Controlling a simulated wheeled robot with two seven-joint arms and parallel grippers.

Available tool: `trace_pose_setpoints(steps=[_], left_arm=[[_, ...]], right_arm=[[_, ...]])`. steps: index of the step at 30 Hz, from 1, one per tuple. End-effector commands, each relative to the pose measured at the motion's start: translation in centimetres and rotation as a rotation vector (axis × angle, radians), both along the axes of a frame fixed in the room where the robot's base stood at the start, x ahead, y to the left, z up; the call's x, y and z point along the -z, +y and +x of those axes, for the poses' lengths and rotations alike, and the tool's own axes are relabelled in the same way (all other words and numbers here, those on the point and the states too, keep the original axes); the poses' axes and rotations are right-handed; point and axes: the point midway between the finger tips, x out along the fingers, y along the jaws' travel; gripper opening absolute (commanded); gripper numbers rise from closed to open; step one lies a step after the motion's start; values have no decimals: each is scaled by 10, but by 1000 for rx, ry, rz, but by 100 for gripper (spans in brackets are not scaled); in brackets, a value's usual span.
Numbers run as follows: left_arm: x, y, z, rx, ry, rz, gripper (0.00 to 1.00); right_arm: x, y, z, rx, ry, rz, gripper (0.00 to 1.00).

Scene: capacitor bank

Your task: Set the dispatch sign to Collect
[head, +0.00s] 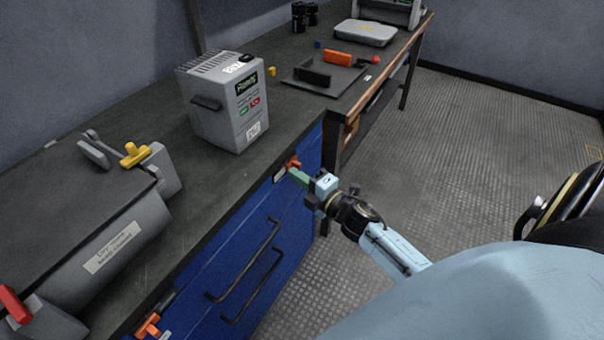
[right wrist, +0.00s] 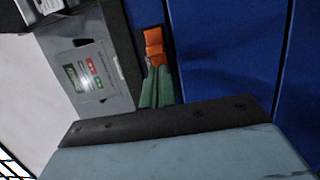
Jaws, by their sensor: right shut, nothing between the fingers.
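An orange tab (head: 293,163) sits at the top of the blue cabinet front, beside a small white label (head: 279,173); I cannot read its wording or be sure that it is the dispatch sign. The tab also shows in the right wrist view (right wrist: 154,47), in a dark upright slot. My right gripper (head: 298,177) is shut and empty. Its green fingertips (right wrist: 155,88) are right at the tab's lower end and appear to touch it. A second orange tab (head: 147,326) is at the cabinet's near end. My left gripper is not in view.
A grey box (head: 222,105) marked Ready stands on the dark bench above the tab. A grey cylinder unit (head: 105,235) with a yellow handle (head: 136,154) lies to the left. Black cabinet handles (head: 250,285) stick out below. The floor to the right is open.

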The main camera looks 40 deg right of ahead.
Motion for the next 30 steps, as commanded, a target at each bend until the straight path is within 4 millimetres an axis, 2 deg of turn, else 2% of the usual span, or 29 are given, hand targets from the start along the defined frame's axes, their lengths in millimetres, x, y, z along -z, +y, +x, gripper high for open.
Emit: trace_pose_setpoints(steps=[3,4,9,16,21,30], left_arm=[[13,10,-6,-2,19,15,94],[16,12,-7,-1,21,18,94],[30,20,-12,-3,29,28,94],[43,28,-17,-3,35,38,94],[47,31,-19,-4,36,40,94],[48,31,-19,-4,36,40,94]], right_arm=[[-1,29,-5,-11,0,8,0],[-1,31,-10,-11,2,6,0],[0,22,-52,-10,6,3,0],[1,16,-92,-12,3,4,0],[0,14,-103,-12,1,3,0],[0,14,-105,-13,0,3,0]])
